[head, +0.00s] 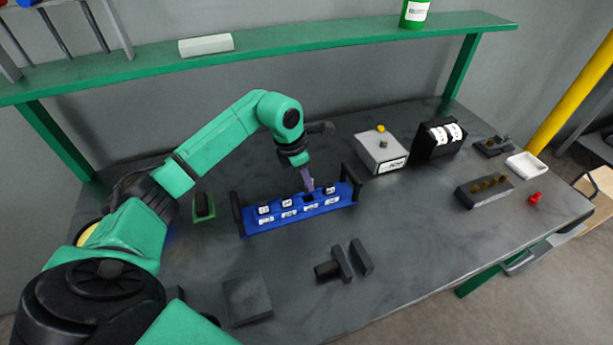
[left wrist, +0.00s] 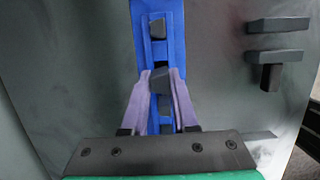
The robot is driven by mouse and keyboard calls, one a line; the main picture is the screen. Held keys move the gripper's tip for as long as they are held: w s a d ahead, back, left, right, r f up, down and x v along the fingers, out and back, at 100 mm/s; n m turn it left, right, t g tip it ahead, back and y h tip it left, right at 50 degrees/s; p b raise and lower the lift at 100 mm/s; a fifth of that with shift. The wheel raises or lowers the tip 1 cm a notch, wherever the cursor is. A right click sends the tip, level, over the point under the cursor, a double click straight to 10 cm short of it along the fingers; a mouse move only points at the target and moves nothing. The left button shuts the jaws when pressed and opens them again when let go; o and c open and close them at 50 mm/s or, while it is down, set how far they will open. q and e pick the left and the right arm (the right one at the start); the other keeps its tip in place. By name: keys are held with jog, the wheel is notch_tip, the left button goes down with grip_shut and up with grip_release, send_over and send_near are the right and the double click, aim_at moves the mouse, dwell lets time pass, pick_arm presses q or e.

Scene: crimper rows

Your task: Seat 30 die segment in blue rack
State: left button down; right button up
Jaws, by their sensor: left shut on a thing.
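The blue rack (head: 250,228) lies on the grey bench with dark handles at both ends. Dark die segments with white tags, among them one at the left end (head: 264,209) and one near the right end (head: 330,189), stand in it above white front labels. My left gripper (head: 309,187) points down at the rack, right of its middle. In the left wrist view its purple fingers (left wrist: 160,82) are shut on a dark die segment (left wrist: 160,78) in line with the rack (left wrist: 175,45). Whether this segment touches the slot floor I cannot tell. My right gripper is out of view.
A grey box with a yellow knob (head: 381,155) and a black holder with white discs (head: 440,139) stand right of the rack. Dark blocks (head: 342,262) lie in front. A green shelf (head: 300,42) spans the back. A small green tray (head: 204,209) is at left.

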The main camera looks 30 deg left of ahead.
aim_at(307, 191)
pick_arm(q)
jog(key=shift+b+x, duration=0.55)
jog(key=shift+x, duration=0.5)
jog(key=shift+s+a+f, duration=0.1)
jog(key=shift+f, duration=0.1)
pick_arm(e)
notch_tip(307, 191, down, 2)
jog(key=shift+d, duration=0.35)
pick_arm(q)
jog(key=shift+r, duration=0.1)
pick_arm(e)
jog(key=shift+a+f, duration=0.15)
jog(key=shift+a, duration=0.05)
pick_arm(q)
jog(key=shift+s+f+b, duration=0.1)
jog(key=shift+f+b, duration=1.15)
jog(key=shift+f, duration=0.05)
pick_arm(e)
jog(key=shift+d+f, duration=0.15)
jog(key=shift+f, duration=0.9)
pick_arm(q)
jog(key=c, duration=0.6)
grip_release()
